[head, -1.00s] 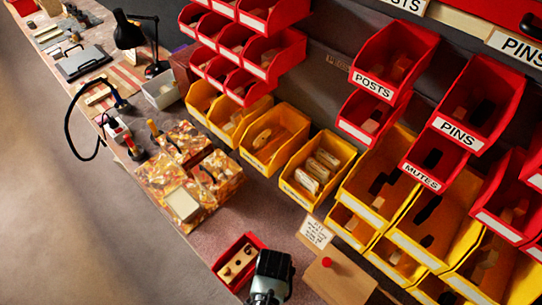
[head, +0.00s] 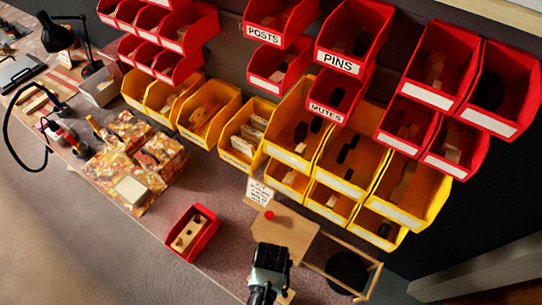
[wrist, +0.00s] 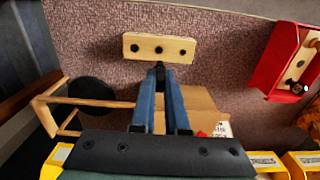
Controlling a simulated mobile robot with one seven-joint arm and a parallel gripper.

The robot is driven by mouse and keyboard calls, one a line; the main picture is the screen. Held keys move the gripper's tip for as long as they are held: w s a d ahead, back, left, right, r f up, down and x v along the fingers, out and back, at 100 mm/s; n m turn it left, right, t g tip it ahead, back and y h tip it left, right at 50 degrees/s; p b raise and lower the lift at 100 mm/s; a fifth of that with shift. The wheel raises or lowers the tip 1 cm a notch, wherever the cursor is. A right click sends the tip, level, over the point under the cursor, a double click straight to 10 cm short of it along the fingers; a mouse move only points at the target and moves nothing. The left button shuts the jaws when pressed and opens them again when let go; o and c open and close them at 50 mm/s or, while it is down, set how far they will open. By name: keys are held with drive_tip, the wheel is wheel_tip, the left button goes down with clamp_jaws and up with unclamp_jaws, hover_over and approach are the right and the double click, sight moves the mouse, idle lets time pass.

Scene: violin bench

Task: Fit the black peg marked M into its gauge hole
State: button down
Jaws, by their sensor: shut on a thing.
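My gripper (wrist: 160,75) is shut on a small black peg (wrist: 159,67), whose end shows between the fingertips in the wrist view. Its M mark is not readable. A pale wooden gauge block (wrist: 159,47) with three dark holes lies just beyond the fingertips; I cannot tell the peg's height above it. In the head view my gripper (head: 267,275) hangs over the front of the bench, and only a corner of the gauge block (head: 286,297) shows beside it. A red tray (head: 171,244) stands to its left, holding another wooden block (head: 190,232) with dark spots.
A wooden board (head: 290,243) with a red knob and a card (head: 260,191) lie behind my gripper. A wooden frame with a black disc (head: 347,271) is to the right. Yellow bins (head: 240,160) line the back. Bare bench lies around the gauge block.

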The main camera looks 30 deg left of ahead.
drive_tip(key=shift+d+r, duration=0.1)
wheel_tip(320, 180, down, 6)
drive_tip(key=b, duration=0.4)
drive_tip(key=shift+b, duration=0.3)
drive_tip(key=shift+f+b, duration=1.4)
drive_tip(key=shift+f, duration=0.8)
idle(1.6)
drive_tip(key=c, duration=0.8)
unclamp_jaws()
drive_tip(key=shift+c, duration=0.2)
drive_tip(key=shift+r, duration=0.1)
wheel_tip(320, 180, up, 13)
drive_tip(key=shift+f, duration=0.1)
idle(0.4)
